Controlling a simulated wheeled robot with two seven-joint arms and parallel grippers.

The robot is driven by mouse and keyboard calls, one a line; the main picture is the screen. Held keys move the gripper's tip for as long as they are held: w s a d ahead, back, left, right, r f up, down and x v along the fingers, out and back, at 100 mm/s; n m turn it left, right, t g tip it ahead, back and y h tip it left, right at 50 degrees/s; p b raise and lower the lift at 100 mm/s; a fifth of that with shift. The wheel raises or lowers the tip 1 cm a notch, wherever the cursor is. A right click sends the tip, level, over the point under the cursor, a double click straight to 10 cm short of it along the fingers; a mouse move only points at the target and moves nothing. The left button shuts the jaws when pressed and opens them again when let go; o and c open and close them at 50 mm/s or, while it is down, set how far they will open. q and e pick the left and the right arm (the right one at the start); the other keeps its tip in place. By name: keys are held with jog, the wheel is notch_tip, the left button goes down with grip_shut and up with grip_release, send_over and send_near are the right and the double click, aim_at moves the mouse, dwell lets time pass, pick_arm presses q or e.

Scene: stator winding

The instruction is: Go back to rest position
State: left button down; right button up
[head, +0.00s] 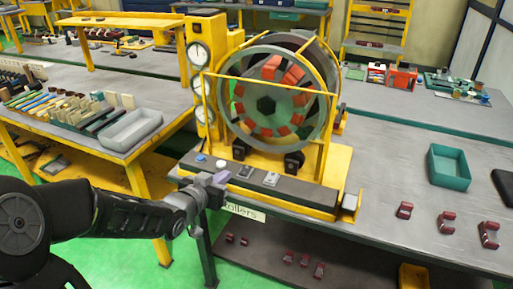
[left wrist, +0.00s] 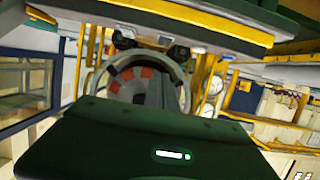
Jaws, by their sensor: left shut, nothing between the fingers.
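My left gripper (head: 217,184) is in the head view, at the front left of the yellow winding machine, close to the left end of its dark control panel (head: 262,181). It is shut and holds nothing. I cannot tell whether it touches the panel. The stator ring (head: 268,103) stands upright in the yellow machine frame, with several red-orange segments inside. In the left wrist view the ring (left wrist: 146,82) shows at a tilted angle beyond the dark gripper body (left wrist: 150,140). My right gripper is in neither view.
A teal bin (head: 450,167) and several red coil parts (head: 446,222) lie on the right bench. A grey tray (head: 131,129) and rows of small tools sit on the left table. Green floor (head: 120,238) is open between the tables. A lower shelf (head: 320,272) holds more red parts.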

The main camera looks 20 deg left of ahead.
pick_arm(q)
jog(key=shift+f, duration=0.1)
jog(key=s+d+f+n+g+h, duration=0.1)
jog(key=s+d+f+g, duration=0.1)
jog(key=d+f, duration=0.35)
jog(key=s+d+f+n+g, duration=0.1)
jog(key=s+d+f+g, duration=0.1)
jog(key=f, duration=0.7)
jog(key=s+d+f+g+h, duration=0.1)
jog(key=s+d+f+g, duration=0.2)
jog(key=f, duration=0.4)
jog(key=s+d+f+g+h, duration=0.2)
jog(key=s+d+f+g, duration=0.4)
jog(key=s+d+f, duration=1)
jog(key=s, duration=0.3)
jog(key=shift+s+d+g, duration=0.2)
jog(key=shift+s+g, duration=0.15)
jog(key=shift+g, duration=0.05)
